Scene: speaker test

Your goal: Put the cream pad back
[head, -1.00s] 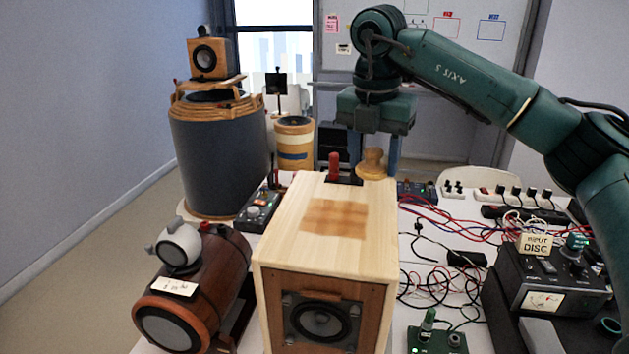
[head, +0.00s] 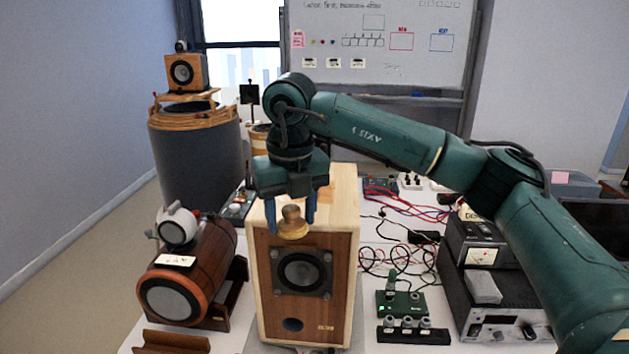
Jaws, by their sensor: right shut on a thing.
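My right gripper (head: 290,218) is shut on a tan, turned wooden knob (head: 292,224) with a wide round base. It holds the knob upright in front of the upper part of the pale wooden speaker cabinet (head: 345,230); I cannot tell the gap to it. I cannot make out a thing that is clearly a cream pad; the knob's underside is not visible. My left gripper is not in view.
A brown cylinder speaker (head: 190,268) carrying a white round device (head: 177,226) stands to the left. A green control box (head: 400,304), loose cables and stacked black equipment (head: 492,320) with a pale grey block (head: 483,288) are to the right.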

